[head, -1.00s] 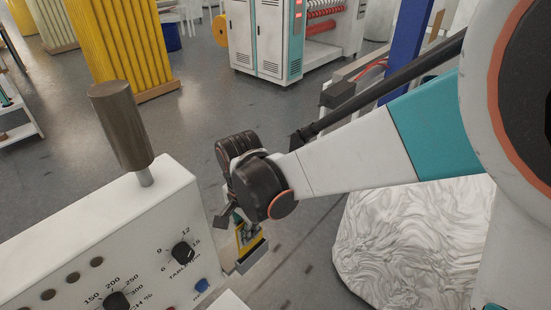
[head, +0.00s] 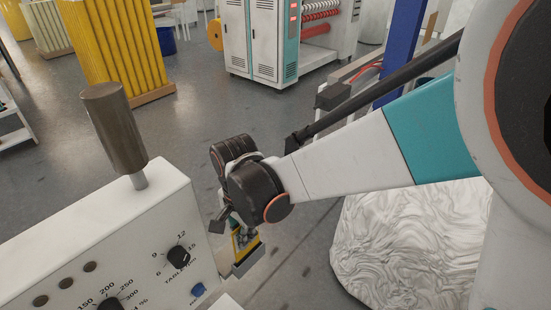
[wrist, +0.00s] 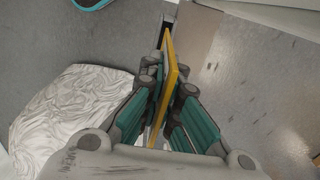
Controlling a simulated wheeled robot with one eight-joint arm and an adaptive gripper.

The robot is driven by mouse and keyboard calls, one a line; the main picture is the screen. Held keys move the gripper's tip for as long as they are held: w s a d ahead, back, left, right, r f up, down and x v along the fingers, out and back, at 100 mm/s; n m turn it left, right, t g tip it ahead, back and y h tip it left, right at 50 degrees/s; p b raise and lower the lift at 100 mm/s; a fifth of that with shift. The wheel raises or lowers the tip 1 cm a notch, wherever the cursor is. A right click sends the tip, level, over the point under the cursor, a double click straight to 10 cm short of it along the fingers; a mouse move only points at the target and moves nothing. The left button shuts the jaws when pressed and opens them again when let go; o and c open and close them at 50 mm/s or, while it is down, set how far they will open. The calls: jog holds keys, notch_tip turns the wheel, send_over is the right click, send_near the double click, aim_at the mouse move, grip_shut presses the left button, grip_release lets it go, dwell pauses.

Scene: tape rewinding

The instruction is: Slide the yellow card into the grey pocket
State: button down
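The yellow card (wrist: 168,82) is upright between the fingers of my gripper (wrist: 166,95) in the wrist view, with a finger on each side. In the head view the card (head: 246,244) shows below my gripper (head: 234,228), with a darker patterned patch on its face. The grey pocket (head: 249,262) is right at the card's lower edge, beside the white machine. In the wrist view a dark slot with a light rim (wrist: 169,20) lies at the card's far end. I cannot tell how deep the card's lower edge sits in the pocket.
A white control panel (head: 150,254) with knobs stands close to the left of my gripper, with a brown cylinder (head: 113,127) on a post on top. A crumpled white wrapped bulk (head: 410,245) lies to the right. Open floor (head: 180,155) is behind.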

aim_at(248, 252)
jog(key=shift+f+b, duration=1.75)
jog(key=shift+f, duration=0.4)
jog(key=shift+f+b, duration=0.65)
jog(key=shift+b, duration=0.05)
jog(key=c, duration=1.7)
grip_release()
jog(key=o, duration=0.4)
jog(key=shift+r, duration=0.15)
notch_tip(248, 252, up, 8)
jog(key=p, duration=0.5)
jog(key=shift+s, duration=0.15)
